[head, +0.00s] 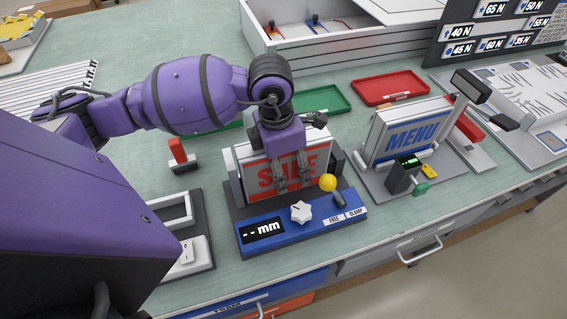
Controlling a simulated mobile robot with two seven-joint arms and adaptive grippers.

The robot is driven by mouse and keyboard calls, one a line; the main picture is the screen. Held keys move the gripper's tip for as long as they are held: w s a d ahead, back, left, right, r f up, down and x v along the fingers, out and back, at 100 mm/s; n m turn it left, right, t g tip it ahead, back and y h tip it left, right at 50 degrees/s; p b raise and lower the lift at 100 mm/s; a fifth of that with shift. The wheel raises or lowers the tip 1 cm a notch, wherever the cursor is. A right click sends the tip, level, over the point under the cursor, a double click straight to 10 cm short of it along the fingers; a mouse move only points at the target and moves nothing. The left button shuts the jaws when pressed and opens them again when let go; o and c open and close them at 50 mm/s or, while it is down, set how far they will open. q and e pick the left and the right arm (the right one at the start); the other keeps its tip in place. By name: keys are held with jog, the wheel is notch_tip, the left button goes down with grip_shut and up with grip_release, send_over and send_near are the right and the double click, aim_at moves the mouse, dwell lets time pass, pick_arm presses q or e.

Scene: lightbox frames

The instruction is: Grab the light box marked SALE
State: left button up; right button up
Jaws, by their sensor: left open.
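The panel carries a "-- mm" display (264,230), a white knob (301,211) and a yellow-ball lever (328,183) by FREE and CLAMP labels. My right gripper is not in view.
A light box marked MENU (411,134) stands in another fixture to the right. Green (321,100) and red (391,87) trays lie behind. A large white open case (345,47) is at the back. A grey fixture (184,235) stands left. The table's front edge is close.

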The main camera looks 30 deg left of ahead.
pick_arm(q)
grip_shut()
dwell(0.4)
jog(key=shift+w+r, duration=0.1)
jog(key=shift+r, duration=0.05)
